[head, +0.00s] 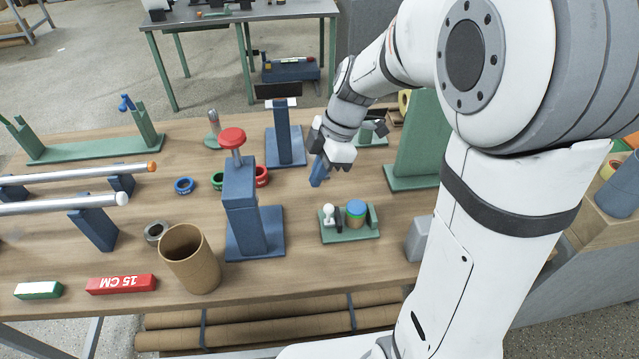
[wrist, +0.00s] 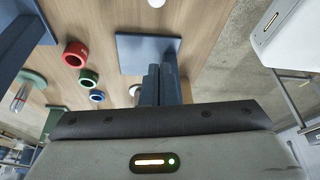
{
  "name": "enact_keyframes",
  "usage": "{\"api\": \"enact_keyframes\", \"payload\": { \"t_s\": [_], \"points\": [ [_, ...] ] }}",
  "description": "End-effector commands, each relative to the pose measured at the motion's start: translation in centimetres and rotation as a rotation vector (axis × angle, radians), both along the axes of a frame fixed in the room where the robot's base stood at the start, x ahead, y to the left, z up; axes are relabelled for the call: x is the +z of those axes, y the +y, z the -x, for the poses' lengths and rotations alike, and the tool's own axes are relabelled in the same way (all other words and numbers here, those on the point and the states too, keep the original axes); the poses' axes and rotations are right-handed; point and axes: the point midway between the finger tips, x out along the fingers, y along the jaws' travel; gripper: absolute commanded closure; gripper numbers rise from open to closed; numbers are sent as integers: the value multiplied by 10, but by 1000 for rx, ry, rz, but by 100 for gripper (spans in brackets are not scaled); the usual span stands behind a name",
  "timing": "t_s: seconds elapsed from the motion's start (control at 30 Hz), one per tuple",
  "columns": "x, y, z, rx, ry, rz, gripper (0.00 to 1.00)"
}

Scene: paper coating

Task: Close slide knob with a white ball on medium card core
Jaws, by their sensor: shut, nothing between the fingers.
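The slide knob's white ball (head: 329,211) stands on a small green-based fixture (head: 348,236) near the middle of the table in the head view. My gripper (head: 318,178) is shut and empty, behind and above the fixture. Its blue fingers also show together in the wrist view (wrist: 165,82). The knob is not clearly identifiable there.
A blue press with a red knob (head: 232,138) stands left of the fixture. Red, green and blue rings (head: 185,185) lie behind and beside it. A green upright (head: 418,140) and a grey block (head: 418,240) are at right. Bare table lies between gripper and fixture.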

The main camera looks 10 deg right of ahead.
Motion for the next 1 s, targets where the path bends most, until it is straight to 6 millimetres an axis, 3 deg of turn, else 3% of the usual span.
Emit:
{"api": "enact_keyframes", "payload": {
  "t_s": [0.5,0.7,1.0],
  "points": [
    [-90,30,8,-4,5,3,100],
    [-92,1,1,-8,2,3,100],
    [-96,-8,-1,-3,0,2,100]
  ]
}}
